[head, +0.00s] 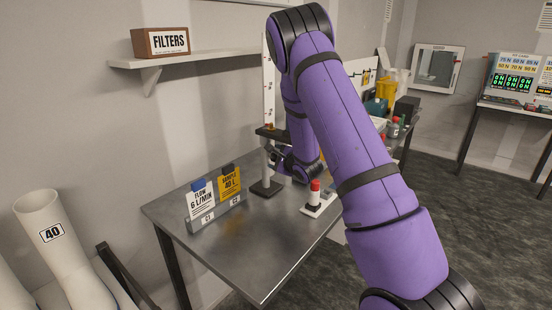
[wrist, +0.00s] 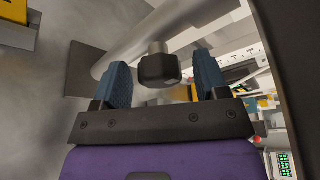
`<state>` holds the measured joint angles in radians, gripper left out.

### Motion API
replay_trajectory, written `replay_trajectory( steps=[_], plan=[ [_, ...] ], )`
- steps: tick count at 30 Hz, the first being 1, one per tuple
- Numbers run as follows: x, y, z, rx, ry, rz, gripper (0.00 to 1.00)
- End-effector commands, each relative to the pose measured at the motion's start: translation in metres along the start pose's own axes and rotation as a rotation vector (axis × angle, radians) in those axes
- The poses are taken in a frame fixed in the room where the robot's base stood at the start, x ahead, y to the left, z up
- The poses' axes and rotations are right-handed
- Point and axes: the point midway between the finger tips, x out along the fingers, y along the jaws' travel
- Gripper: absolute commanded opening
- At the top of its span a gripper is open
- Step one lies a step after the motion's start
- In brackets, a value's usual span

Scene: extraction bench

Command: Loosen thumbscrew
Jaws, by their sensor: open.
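In the wrist view a dark, blocky thumbscrew knob (wrist: 158,70) on a short metal shank sits against a pale post (wrist: 125,50). My gripper (wrist: 163,78) is open. Its two blue ribbed fingertips stand on either side of the knob, with a gap showing on each side. In the head view my gripper (head: 277,156) is beside the upright white stand (head: 268,85) on the metal bench (head: 235,232). A dark carriage (head: 271,132) sits partway up the stand. The thumbscrew cannot be made out in the head view.
A holder with a white flow card (head: 201,205) and a yellow card (head: 230,186) stands at the bench's left. A red-capped piece (head: 315,191) stands on a white base right of the stand. Bottles and boxes crowd the far end. The front of the bench is clear.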

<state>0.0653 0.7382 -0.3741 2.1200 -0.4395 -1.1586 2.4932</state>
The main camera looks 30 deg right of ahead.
Motion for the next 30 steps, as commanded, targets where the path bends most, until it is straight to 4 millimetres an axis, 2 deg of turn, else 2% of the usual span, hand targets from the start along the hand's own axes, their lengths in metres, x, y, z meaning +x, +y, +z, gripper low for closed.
replay_trajectory(
  steps=[13, 18, 20, 30],
  plan=[
    [0.0066, 0.0, -0.0001, 0.0, 0.0, -0.001, 0.67],
    [0.0065, 0.0, 0.0, 0.0, 0.0, -0.001, 0.28],
    [0.0065, 0.0, 0.0001, 0.0, 0.0, -0.001, 0.18],
    [0.0062, -0.0007, -0.0006, -0.035, 0.001, -0.018, 0.18]
  ],
)
